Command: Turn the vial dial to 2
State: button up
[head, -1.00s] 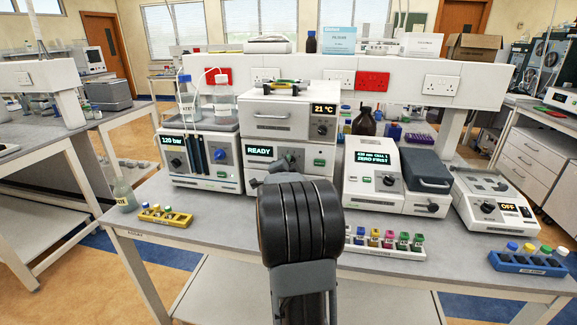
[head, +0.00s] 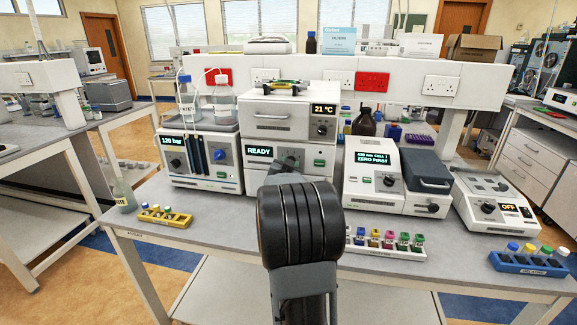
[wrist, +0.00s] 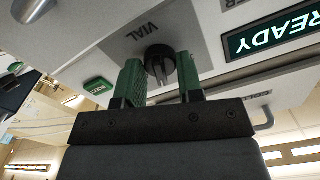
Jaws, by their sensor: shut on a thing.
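The vial dial (wrist: 160,62) is a dark round knob on a grey panel marked VIAL, on the white unit whose display (head: 259,151) reads READY. The wrist view shows this front upside down. My gripper (wrist: 160,84) has its two green-padded fingers on either side of the knob and is shut on it. No numbers can be read around the dial, so its setting cannot be told. In the head view my arm covers the gripper and the lower part of the unit's front.
A green button (wrist: 98,87) sits beside the dial panel. The 120 bar pump unit (head: 200,181) stands left, the ZERO FIRST instrument (head: 374,200) right. A yellow vial rack (head: 176,220) and a white rack of coloured cuvettes (head: 385,250) lie near the bench front.

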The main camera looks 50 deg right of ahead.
jog(key=shift+n+p, duration=0.8)
jog(key=shift+n, duration=2.9)
jog(key=o, duration=0.9)
jog(key=shift+s, duration=0.1)
jog(key=b+v, duration=0.1)
jog(key=v, duration=1.2)
jog(key=shift+a, duration=0.35)
jog(key=shift+s, duration=0.15)
